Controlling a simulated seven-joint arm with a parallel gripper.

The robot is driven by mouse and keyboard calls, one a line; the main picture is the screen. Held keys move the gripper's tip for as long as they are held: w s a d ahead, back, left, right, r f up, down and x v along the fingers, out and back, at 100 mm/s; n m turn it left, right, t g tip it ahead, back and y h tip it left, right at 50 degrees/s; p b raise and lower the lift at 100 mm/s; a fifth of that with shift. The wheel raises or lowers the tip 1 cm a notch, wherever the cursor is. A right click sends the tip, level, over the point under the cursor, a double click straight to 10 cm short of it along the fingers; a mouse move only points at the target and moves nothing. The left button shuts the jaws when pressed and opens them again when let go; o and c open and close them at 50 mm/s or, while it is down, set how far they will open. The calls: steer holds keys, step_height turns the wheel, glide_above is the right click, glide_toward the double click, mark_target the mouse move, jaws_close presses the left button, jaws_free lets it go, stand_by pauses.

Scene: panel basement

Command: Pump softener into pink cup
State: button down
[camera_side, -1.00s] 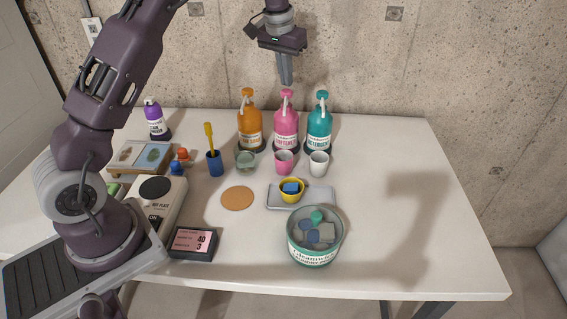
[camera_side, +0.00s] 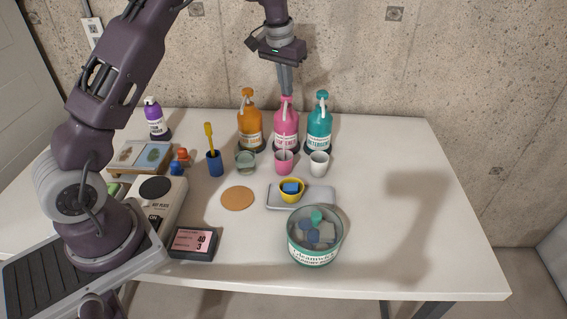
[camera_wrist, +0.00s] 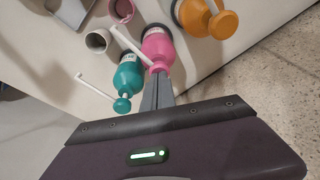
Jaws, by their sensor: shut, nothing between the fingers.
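The pink softener bottle (camera_side: 286,122) stands upright in the middle of the row of pump bottles at the back of the table. My gripper (camera_side: 287,93) is shut and empty, pointing down, with its fingertips at the top of the pink pump head, which they mostly hide. In the wrist view the shut fingers (camera_wrist: 158,82) reach the top of the pink bottle (camera_wrist: 157,44). The pink cup (camera_side: 284,163) stands upright just in front of the pink bottle, below its white spout. It also shows in the wrist view (camera_wrist: 122,10). Its inside is too small to read.
An orange bottle (camera_side: 249,125) and a teal bottle (camera_side: 320,128) stand close on either side. A greenish cup (camera_side: 245,162) and a white cup (camera_side: 319,164) flank the pink cup. A bucket (camera_side: 314,240) stands in front. The table's right side is clear.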

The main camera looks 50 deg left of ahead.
steer(key=shift+f, duration=0.1)
steer(key=shift+w+v, duration=0.15)
steer(key=shift+v, duration=0.55)
steer(key=shift+w+v, duration=0.15)
steer(key=shift+v, duration=0.5)
steer(key=shift+a, duration=0.1)
steer(key=w+v, duration=0.1)
steer(key=v, duration=0.5)
steer(key=shift+w+a, duration=0.1)
steer(key=shift+a, duration=0.05)
